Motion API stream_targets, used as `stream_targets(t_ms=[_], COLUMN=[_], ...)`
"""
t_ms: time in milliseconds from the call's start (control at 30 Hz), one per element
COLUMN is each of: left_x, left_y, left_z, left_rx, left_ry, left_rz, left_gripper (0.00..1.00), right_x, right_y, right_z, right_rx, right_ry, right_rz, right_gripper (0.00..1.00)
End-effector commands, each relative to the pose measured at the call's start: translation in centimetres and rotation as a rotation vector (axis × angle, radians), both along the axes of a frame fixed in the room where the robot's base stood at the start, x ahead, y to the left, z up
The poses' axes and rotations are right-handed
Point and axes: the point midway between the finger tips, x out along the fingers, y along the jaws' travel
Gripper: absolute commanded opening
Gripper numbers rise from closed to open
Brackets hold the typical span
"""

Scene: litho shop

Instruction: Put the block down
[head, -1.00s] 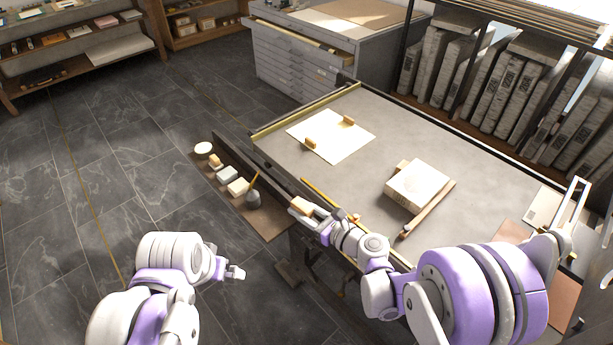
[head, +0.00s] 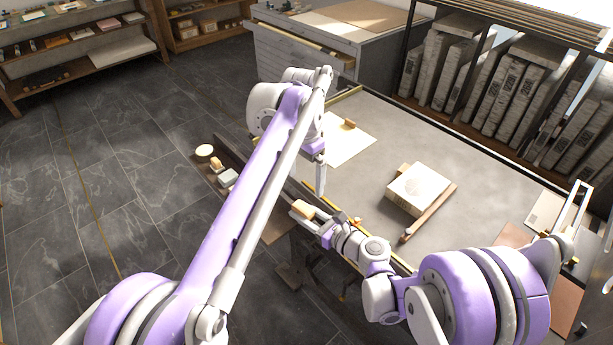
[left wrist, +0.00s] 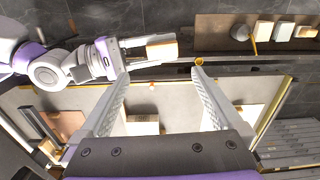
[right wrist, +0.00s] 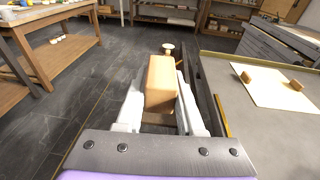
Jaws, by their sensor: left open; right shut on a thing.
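A pale wooden block (head: 301,209) is between the fingers of my right gripper (head: 308,216), held at the near-left edge of the grey press table (head: 375,205). The right wrist view shows the block (right wrist: 160,84) lengthwise between both fingers. My left gripper (head: 319,180) is open and empty, pointing down close to that table edge. In the left wrist view the block (left wrist: 162,50) lies just beyond the left fingertips (left wrist: 160,68), with no clear contact.
White paper (right wrist: 275,87) on the table bears two small wooden pieces (right wrist: 246,77). A pale stone slab (head: 418,188) and a wooden bar (head: 430,212) lie on the table's right. A low side shelf (left wrist: 225,40) carries several small items.

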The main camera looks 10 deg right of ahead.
Motion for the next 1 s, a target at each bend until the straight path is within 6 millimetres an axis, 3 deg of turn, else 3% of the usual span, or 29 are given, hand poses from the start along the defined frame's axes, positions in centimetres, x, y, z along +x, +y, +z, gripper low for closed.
stream_targets(t_ms=[233, 700, 1000], left_x=[0.2, 0.1, 0.1], left_y=[-0.4, -0.4, -0.4], left_z=[-1.9, -10.3, -12.0], left_rx=[0.002, 0.002, 0.002], left_ry=[0.005, 0.004, 0.004], left_rz=[-0.012, -0.010, -0.010], left_gripper=[1.00, 1.00, 1.00], right_x=[0.0, 0.0, 0.0], right_y=[0.0, 0.0, 0.0], right_z=[0.0, 0.0, 0.0], right_rx=[0.000, 0.000, 0.000], right_ry=[0.000, 0.000, 0.000], right_rz=[0.000, 0.000, 0.000], right_gripper=[0.00, 0.00, 0.00])
